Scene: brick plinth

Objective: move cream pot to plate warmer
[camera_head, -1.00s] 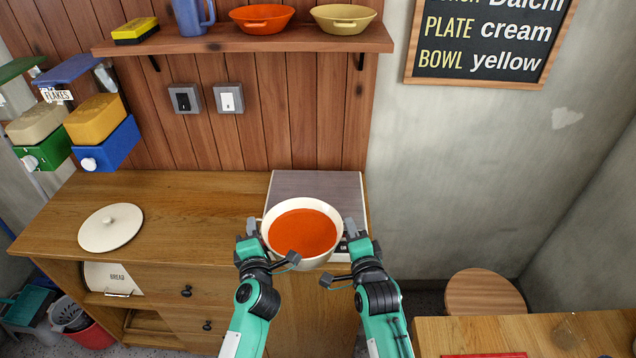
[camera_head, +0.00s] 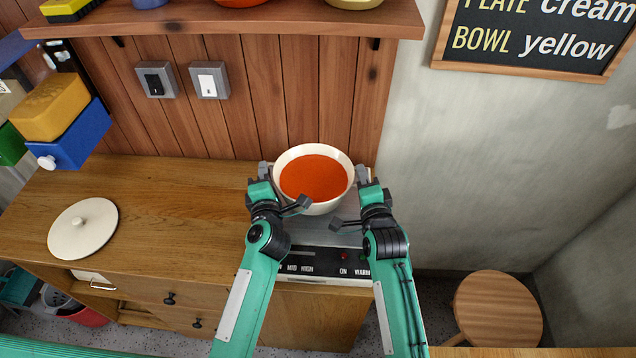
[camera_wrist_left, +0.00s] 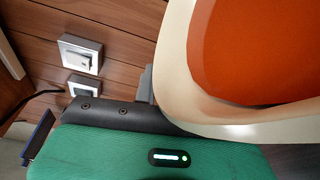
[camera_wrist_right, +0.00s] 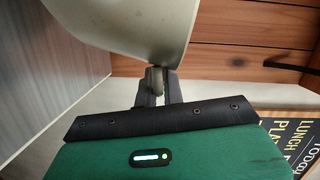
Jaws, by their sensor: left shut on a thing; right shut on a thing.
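The cream pot (camera_head: 320,208), full of orange-red soup, is upright over the plate warmer. The pot wall also shows in the left wrist view (camera_wrist_left: 178,75) and the right wrist view (camera_wrist_right: 130,25). The pot hides much of the warmer's top; I cannot tell whether its base touches it.
A cream lid (camera_head: 83,229) lies on the wooden counter (camera_head: 165,200) at left, with clear counter between. A shelf (camera_head: 230,22) with dishes hangs above. Blue and yellow dispensers (camera_head: 65,125) are at left. A round stool (camera_head: 498,308) stands at lower right.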

